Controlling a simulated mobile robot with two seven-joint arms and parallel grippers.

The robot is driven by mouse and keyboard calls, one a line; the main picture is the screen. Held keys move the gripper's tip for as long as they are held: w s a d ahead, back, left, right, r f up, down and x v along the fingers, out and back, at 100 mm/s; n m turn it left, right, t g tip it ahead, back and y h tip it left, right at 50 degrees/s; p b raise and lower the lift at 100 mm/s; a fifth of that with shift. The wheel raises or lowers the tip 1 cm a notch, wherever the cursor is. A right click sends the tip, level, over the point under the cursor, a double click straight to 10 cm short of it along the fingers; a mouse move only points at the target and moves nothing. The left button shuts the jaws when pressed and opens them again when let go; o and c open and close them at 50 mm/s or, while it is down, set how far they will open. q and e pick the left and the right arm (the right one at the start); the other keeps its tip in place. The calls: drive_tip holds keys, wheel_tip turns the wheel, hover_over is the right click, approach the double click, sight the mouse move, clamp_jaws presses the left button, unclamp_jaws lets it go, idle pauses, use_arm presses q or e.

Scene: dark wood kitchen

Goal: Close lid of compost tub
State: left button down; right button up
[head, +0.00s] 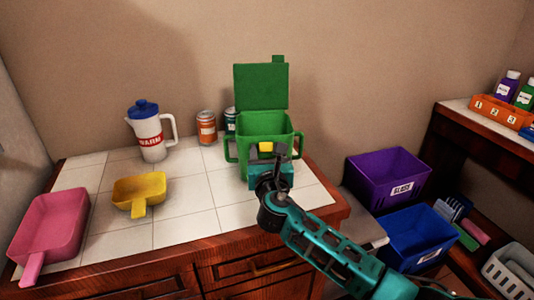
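The green compost tub (239,140) stands on the white tiled counter near its back. Its green lid (261,86) is up, standing roughly upright at the tub's back edge, so the tub is open. A small yellow patch shows at the tub's front, partly covered by my gripper. My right gripper (269,150) is in front of the tub, below the raised lid, and hides part of the tub's front. Its dark fingers look apart with nothing held between them. Whether it touches the tub I cannot tell. My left gripper is not in view.
A white pitcher with a blue lid (151,136) and cans (206,128) stand left of the tub. A yellow scoop (139,190) and a pink scoop (50,228) lie farther left. Purple (389,177) and blue (417,238) bins are at the right. The wall is close behind the tub.

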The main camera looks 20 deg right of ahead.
clamp_jaws()
idle(0.3)
